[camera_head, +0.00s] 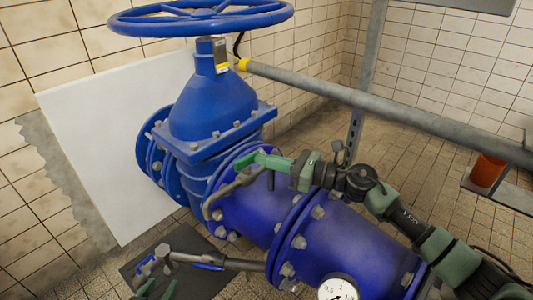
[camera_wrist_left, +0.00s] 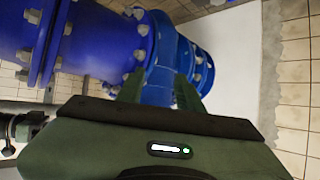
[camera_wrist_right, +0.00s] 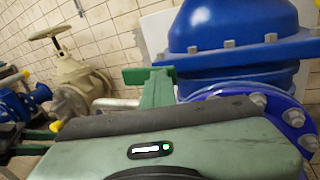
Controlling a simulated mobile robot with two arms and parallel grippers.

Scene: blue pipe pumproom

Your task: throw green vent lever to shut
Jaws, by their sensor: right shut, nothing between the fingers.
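My right gripper (camera_head: 272,161) is shut and empty above the blue pipe, beside the bent grey vent tube (camera_head: 232,188). A darker green bar, apparently the green vent lever (camera_wrist_right: 134,76), lies across its fingertips in the right wrist view; I cannot tell whether they touch. In the head view the lever (camera_head: 253,157) is hard to separate from the green fingers. My left gripper (camera_head: 155,289) is open and empty at the bottom edge of the head view. Its two parted fingers also show in the left wrist view (camera_wrist_left: 158,90).
The big blue valve (camera_head: 212,105) with its handwheel (camera_head: 200,18) stands behind the vent tube. A small side branch with a blue handle (camera_head: 207,266) and a pressure gauge (camera_head: 338,289) are low in front. A grey rail (camera_head: 350,96) crosses at right.

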